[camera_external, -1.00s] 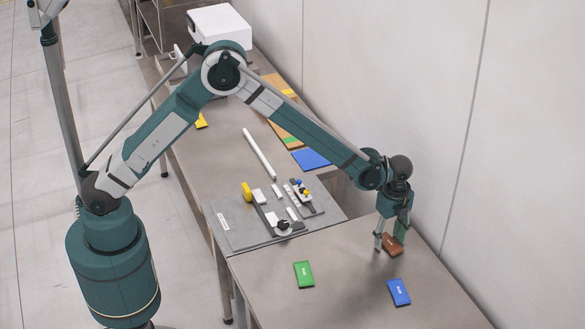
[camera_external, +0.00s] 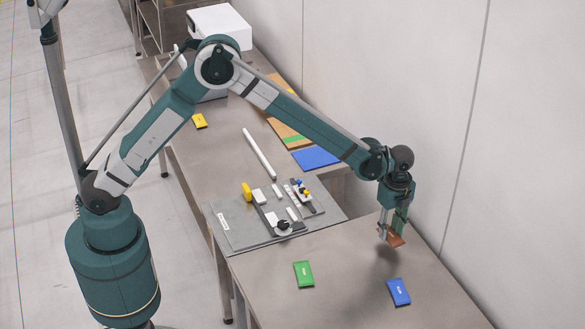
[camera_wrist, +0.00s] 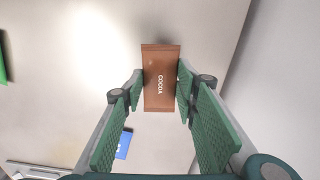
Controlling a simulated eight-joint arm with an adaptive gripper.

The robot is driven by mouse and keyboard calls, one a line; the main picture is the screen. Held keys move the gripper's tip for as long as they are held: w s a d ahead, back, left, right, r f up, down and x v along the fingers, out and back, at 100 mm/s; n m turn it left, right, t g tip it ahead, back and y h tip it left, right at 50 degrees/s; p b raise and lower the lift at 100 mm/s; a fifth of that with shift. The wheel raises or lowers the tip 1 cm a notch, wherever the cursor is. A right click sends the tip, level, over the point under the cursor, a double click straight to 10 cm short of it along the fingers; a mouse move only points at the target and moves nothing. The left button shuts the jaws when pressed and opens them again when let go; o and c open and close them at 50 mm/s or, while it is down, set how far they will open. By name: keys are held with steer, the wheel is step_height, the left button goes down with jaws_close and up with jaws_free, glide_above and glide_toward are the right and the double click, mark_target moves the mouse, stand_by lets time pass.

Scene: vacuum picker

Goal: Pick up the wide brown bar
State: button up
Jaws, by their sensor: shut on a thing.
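The wide brown bar (camera_external: 396,239) is between the fingers of my gripper (camera_external: 391,232) near the far right of the front table. It hangs above the table top with a shadow below it. In the wrist view the brown bar (camera_wrist: 161,90) shows the white word COCOA. Both green fingers of my gripper (camera_wrist: 160,88) touch its long sides, so it is shut on the bar.
A green bar (camera_external: 304,274) and a blue bar (camera_external: 398,292) lie on the front table (camera_external: 345,270). A wall (camera_external: 520,150) runs along the right. The table between the bars is clear.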

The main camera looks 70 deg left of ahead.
mark_target(390, 233)
steer(key=shift+r, duration=3.1)
